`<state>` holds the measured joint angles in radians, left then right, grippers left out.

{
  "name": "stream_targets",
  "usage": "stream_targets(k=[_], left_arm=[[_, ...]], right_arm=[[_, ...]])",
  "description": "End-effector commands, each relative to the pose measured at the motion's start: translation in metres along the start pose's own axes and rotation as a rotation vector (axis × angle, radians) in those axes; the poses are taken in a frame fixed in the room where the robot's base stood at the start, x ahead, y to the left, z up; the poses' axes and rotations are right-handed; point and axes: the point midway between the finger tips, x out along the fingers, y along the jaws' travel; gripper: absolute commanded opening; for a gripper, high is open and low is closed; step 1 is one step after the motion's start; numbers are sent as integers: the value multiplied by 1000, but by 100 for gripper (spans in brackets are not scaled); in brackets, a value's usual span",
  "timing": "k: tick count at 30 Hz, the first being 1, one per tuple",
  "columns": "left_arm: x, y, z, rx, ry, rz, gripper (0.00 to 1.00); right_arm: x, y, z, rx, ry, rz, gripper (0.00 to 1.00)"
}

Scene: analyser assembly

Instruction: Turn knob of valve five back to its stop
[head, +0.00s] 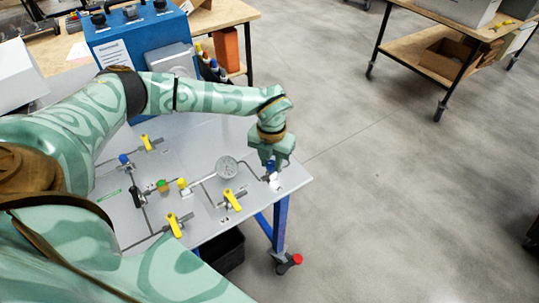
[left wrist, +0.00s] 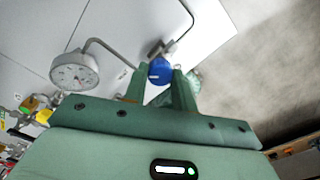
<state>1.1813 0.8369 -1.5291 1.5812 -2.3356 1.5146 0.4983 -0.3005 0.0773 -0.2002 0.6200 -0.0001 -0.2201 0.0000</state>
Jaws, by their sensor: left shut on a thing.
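A blue knob (left wrist: 160,72) with a pale mark on its face sits at the end of a thin pipe on the light grey panel (head: 295,178). In the head view the blue knob (head: 270,165) shows just below my left gripper (head: 271,160), near the panel's right corner. In the left wrist view my left gripper (left wrist: 161,84) has its two fingers on either side of the knob, shut on it. I cannot read a valve number there. My right gripper is not in view.
A round gauge (head: 227,167) stands left of the knob, with yellow-handled valves (head: 232,199) and another blue knob (head: 124,159) farther left. A blue box (head: 130,40) stands behind my arm. Open floor lies to the right.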

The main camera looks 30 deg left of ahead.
Motion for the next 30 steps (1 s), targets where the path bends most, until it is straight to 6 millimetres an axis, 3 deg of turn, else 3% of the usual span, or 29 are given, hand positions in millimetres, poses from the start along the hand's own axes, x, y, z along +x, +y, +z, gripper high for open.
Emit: stream_targets(k=[12,30], left_arm=[[-4,0,1,386,-4,1,4],[-2,0,2,730,-4,1,4]], right_arm=[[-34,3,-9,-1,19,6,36],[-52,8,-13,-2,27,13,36]])
